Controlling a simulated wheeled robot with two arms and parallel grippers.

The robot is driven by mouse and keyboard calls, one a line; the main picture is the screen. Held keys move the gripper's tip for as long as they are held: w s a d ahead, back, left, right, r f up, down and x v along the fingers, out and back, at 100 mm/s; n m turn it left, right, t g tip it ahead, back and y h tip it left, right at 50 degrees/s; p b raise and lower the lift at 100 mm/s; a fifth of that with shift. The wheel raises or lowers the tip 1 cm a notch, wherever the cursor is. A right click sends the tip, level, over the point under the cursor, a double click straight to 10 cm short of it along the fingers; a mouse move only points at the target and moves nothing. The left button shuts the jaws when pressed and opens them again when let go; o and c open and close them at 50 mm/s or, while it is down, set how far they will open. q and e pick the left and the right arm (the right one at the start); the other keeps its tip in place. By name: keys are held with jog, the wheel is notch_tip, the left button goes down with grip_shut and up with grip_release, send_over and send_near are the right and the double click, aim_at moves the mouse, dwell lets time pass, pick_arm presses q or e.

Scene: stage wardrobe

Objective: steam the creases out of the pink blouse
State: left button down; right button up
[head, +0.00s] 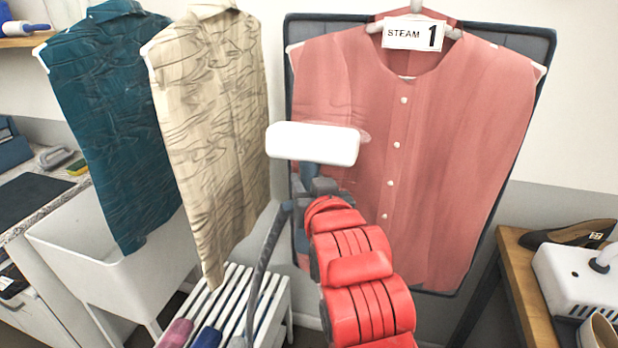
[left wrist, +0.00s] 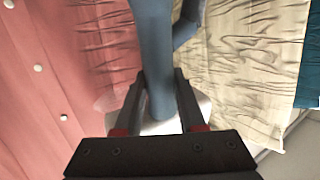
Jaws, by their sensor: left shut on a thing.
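The pink blouse (head: 440,140) hangs on a hanger in front of a dark board, under a "STEAM 1" tag (head: 413,34). Its middle and right look mostly smooth; creases show on its left part, also in the left wrist view (left wrist: 50,90). My left gripper (head: 318,188) is shut on the blue-grey handle of the steamer (left wrist: 155,60). The steamer's white head (head: 313,143) is in front of the blouse's left side and hides part of it. A faint pale patch shows beside the head; contact with the cloth cannot be told. My right gripper is out of view.
A creased beige shirt (head: 210,110) and a creased teal shirt (head: 105,110) hang at left. A wooden table (head: 515,275) with a black shoe (head: 572,236) and white appliance stands right.

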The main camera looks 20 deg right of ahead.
pick_arm(q)
notch_tip(320, 180, down, 36)
jog(key=b, duration=2.1)
dwell(3.9)
